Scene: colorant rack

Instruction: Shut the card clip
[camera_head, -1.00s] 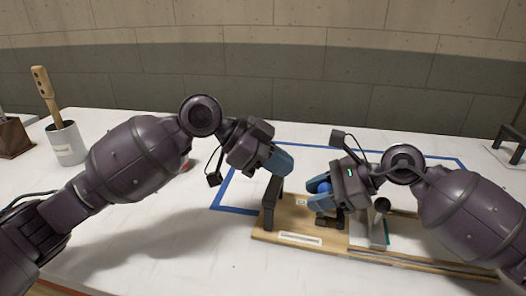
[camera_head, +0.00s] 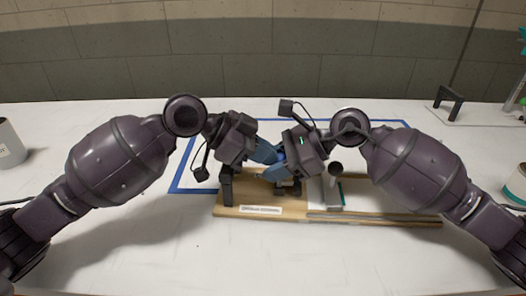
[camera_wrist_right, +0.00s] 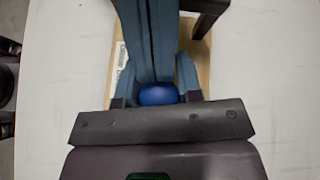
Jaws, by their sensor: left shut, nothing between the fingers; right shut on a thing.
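A wooden board (camera_head: 292,205) lies on the white table, with a white plate edged in green (camera_head: 322,194) and a dark-capped post (camera_head: 335,170). I cannot clearly make out which part is the card clip; the arms cover the board's middle.
A black upright bracket (camera_head: 227,185) stands at the board's left end. Blue tape (camera_head: 182,170) outlines an area on the table. A pale cup (camera_head: 8,145) stands far left and a dark stand (camera_head: 448,102) at back right. The front table is clear.

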